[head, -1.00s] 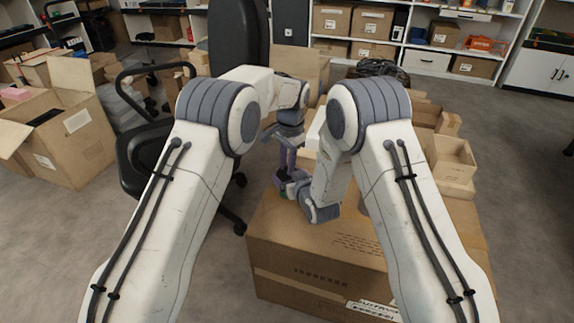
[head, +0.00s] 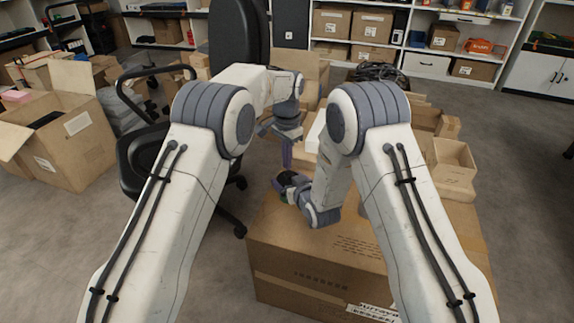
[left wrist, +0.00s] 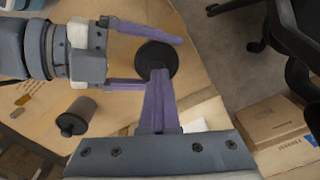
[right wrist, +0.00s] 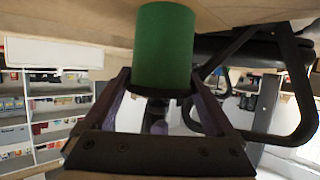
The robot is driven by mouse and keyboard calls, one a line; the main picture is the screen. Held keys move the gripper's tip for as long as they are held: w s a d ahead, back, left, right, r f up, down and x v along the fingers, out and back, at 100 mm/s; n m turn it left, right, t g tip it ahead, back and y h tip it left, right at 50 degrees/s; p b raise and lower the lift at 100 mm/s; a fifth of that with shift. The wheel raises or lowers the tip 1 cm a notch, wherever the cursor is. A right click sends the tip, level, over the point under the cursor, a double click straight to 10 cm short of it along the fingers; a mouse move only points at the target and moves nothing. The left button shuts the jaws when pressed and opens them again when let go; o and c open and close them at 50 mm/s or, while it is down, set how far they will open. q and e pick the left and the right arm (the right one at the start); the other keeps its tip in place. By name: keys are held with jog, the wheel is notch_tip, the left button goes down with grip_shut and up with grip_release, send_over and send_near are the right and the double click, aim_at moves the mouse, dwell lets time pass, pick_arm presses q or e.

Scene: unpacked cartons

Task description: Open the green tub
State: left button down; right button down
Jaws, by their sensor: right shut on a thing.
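The green tub (right wrist: 165,45) fills the upper middle of the right wrist view, where the scene appears upside down. Its black lid (left wrist: 155,61) shows as a round disc in the left wrist view and appears to be on the tub. My right gripper (head: 286,188) is shut around the tub from the side, one finger on each side near the lid. My left gripper (head: 287,163) is above the tub, pointing down. Its fingers look closed together in the left wrist view (left wrist: 158,75), with nothing visible between them. The lower tub is mostly hidden in the head view.
The tub is above a large closed carton (head: 320,245). A grey canister with a dark knobbed lid (left wrist: 76,117) stands on it near my right gripper. Open small boxes (head: 450,165) stand at the right. An office chair (head: 150,160) is close on the left.

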aim_at(287, 173)
pick_arm(q)
jog(key=c, duration=1.6)
grip_release()
jog(key=shift+s+f, duration=0.1)
jog(key=shift+f, duration=0.1)
pick_arm(e)
jog(key=shift+f, duration=0.1)
pick_arm(q)
jog(key=c, duration=1.1)
grip_release()
pick_arm(e)
jog(key=shift+w+r, duration=0.1)
jog(key=shift+r, duration=0.1)
pick_arm(q)
notch_tip(287, 173, up, 12)
pick_arm(e)
grip_release()
